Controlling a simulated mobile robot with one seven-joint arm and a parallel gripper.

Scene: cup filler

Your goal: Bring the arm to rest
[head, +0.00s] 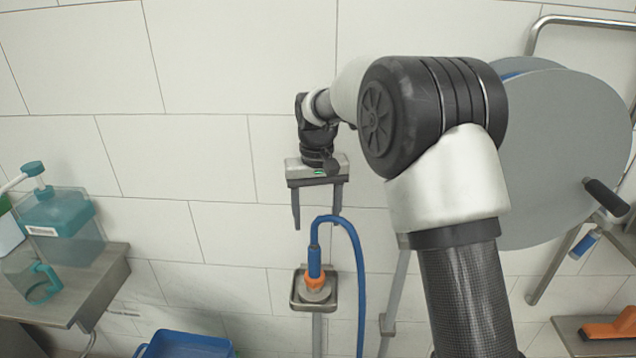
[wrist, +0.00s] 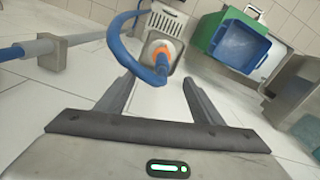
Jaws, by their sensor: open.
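My gripper (head: 317,205) hangs with its two fingers pointing down in front of the tiled wall, in the head view. It is open, and nothing shows between its fingers. Below it, a blue hose nozzle with an orange collar (head: 315,281) stands in a small metal holder (head: 299,297) on a post. In the wrist view my gripper (wrist: 157,88) is open, with the orange collar (wrist: 160,50) and the blue hose (wrist: 130,62) beyond its fingertips. The fingers look apart from the nozzle. My arm reaches in from the right of the head view.
A teal pump bottle (head: 62,228) and a teal cup (head: 38,279) stand on a metal shelf (head: 98,285) at left. A blue bin (head: 188,345) is below. A large grey hose reel (head: 565,150) with a black handle is at right, behind my arm. An orange-handled tool (head: 611,326) lies at lower right.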

